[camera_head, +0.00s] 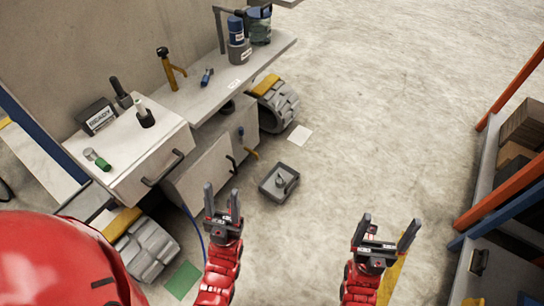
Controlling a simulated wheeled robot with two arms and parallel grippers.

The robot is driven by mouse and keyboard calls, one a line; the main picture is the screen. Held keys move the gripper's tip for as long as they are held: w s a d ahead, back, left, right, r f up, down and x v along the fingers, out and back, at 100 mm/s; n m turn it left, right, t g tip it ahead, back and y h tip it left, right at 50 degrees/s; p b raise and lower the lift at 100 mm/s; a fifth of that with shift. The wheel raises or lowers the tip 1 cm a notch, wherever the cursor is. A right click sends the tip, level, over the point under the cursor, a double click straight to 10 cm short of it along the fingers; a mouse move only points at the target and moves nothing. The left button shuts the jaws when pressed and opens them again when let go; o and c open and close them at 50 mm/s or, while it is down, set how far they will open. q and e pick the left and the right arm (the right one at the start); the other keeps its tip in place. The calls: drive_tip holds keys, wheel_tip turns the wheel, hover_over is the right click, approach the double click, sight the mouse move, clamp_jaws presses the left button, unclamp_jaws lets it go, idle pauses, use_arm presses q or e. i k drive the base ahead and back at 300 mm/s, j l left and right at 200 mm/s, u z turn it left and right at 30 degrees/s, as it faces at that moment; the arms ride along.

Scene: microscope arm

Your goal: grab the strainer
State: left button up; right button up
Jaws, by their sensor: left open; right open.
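I cannot make out with certainty which thing is the strainer. A small grey tray (267,190) on the floor ahead of my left gripper holds a small greenish-grey item (281,181), too small to identify. My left gripper (222,190) is open and empty, pointing away from me, in front of the cabinet. My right gripper (389,222) is open and empty over the bare floor at the right. Neither gripper touches anything.
A workbench (215,92) along the wall at left carries a hammer-like tool (170,68), a blue canister (236,28) and a dark-green jar (260,26). A drawer cabinet (140,160) stands nearer. An orange-framed shelf (512,90) stands at right.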

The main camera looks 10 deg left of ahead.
sight(280, 180)
drive_tip(key=u, duration=0.25)
drive_tip(key=i+j+z, duration=0.2)
drive_tip(key=i+j, duration=0.2)
drive_tip(key=i, duration=0.25)
drive_tip(key=i+j+z, duration=0.2)
drive_tip(key=i+j, duration=0.3)
drive_tip(key=i, duration=0.55)
